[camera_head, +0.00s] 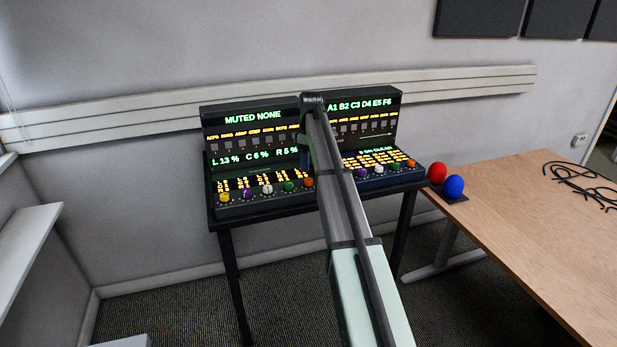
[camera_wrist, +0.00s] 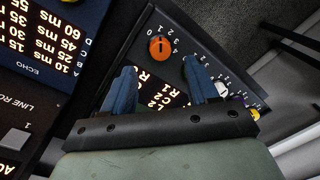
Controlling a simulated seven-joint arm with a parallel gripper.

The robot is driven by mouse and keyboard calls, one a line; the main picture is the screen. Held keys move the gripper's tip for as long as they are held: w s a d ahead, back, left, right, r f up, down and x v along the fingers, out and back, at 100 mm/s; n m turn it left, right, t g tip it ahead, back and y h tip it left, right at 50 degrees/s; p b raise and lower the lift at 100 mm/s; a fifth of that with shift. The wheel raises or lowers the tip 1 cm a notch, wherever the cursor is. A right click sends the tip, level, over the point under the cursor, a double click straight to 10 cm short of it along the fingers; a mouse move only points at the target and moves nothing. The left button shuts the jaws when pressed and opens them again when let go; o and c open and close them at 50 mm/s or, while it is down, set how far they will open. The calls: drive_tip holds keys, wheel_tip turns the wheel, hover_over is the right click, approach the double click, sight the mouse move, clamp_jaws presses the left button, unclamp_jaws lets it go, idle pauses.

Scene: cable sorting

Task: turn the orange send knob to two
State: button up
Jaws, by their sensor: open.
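The orange knob (camera_wrist: 160,47) shows in the wrist view just beyond my fingertips, with a small number scale beside it. I cannot surely read which number its dark mark faces. In the head view an orange knob (camera_head: 308,182) sits at the right end of the left panel's knob row, close beside my arm. My gripper (camera_wrist: 158,66) is open and empty in the wrist view. Its two blue fingers stand apart, short of the knob, with no contact visible.
A white knob (camera_wrist: 221,88) and a yellow knob (camera_wrist: 254,113) lie beyond my right finger in the wrist view. The right panel has another orange knob (camera_head: 411,163).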

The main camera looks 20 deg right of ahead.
sight(308, 179)
drive_tip(key=shift+s+a+f, duration=0.1)
drive_tip(key=shift+f, duration=1.45)
drive_tip(key=shift+s+a+f, duration=0.1)
drive_tip(key=shift+f, duration=1.4)
drive_tip(key=c, duration=1)
